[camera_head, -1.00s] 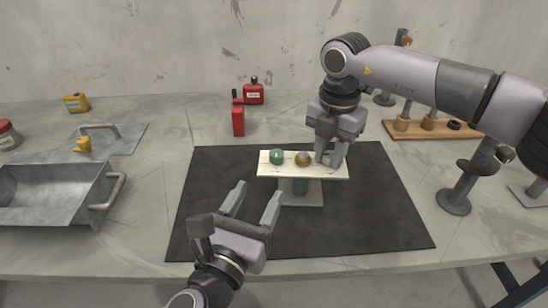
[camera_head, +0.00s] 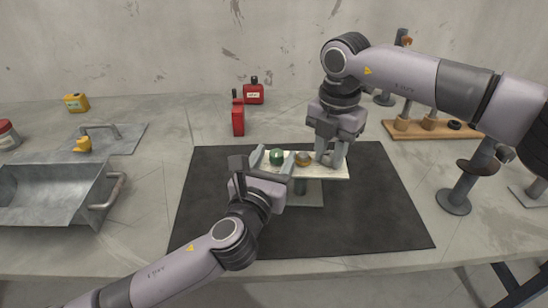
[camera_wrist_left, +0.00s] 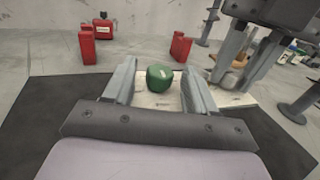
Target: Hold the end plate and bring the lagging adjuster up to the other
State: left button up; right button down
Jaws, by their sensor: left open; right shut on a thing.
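The positioner is a pale plate (camera_head: 318,172) on a short grey post and base, standing on a black mat (camera_head: 350,225). A green knob (camera_head: 276,156) is on its left part, and a brass-coloured knob (camera_head: 303,159) is near its middle. My left gripper (camera_head: 272,162) is open, with its fingers on either side of the green knob. In the left wrist view the green knob (camera_wrist_left: 159,77) sits between the open fingers with gaps showing. My right gripper (camera_head: 331,157) is shut at the plate's right end; its fingers partly hide what they hold, seemingly the end plate.
A red box (camera_head: 238,120) and a red canister (camera_head: 254,94) stand behind the mat. A grey metal tray (camera_head: 50,195) lies at the left. A wooden rack (camera_head: 430,128) and a dark stand (camera_head: 454,200) are at the right. The front of the mat is clear.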

pick_arm(q)
jog(key=shift+w, duration=0.2)
grip_shut()
